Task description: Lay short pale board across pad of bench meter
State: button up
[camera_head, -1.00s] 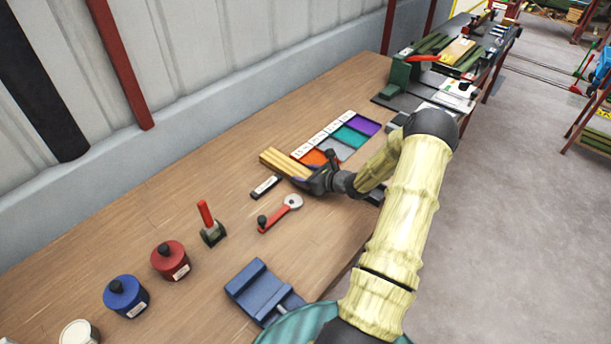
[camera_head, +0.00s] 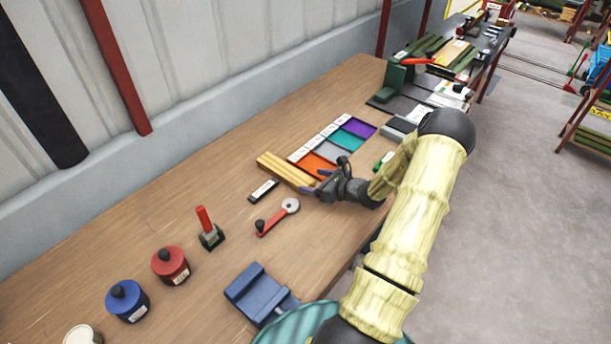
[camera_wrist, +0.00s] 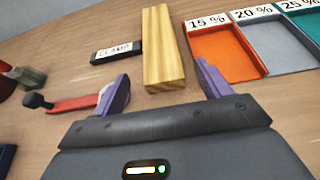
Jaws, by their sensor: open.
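A short pale wooden board (camera_head: 284,169) lies on the bench, left of the orange tray. In the wrist view the pale board (camera_wrist: 162,45) runs away from me, its near end between and just ahead of my fingertips. My gripper (camera_head: 316,188) is at the near right end of the board. In the wrist view my gripper (camera_wrist: 163,84) has its two purple fingers spread wide, with nothing held. A grey device (camera_head: 398,129) is partly behind my arm; I cannot tell whether it is the bench meter, and I make out no pad.
Coloured trays with percent labels (camera_head: 318,163) stand right of the board. A black block labelled clamp (camera_wrist: 115,51) and a red-handled tool (camera_head: 277,217) lie left. A blue vise (camera_head: 260,292) is nearer. Bench at left back is clear.

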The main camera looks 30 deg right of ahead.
jog(key=p+v, duration=0.1)
jog(key=v, duration=0.5)
jog(key=shift+p, duration=0.3)
jog(key=shift+w+a+r, duration=0.1)
jog(key=shift+a+r, duration=0.1)
jog(key=shift+a, duration=0.1)
jog(key=s+a+r+n+g+y, duration=0.25)
jog(key=a+n+g, duration=0.25)
jog(key=a+n, duration=0.4)
jog(key=s+a+r+n+g+y, duration=0.1)
jog(key=s+a+r+n+g, duration=0.15)
jog(key=a+n+g, duration=0.6)
jog(key=s+a+r+n+t+h, duration=0.3)
jog(key=s+a+r+n+h, duration=0.4)
jog(key=r+n, duration=0.4)
jog(key=s+a+n, duration=0.1)
jog(key=a+n, duration=0.1)
jog(key=n, duration=0.2)
jog(key=shift+a+h, duration=0.35)
jog(key=shift+a, duration=0.05)
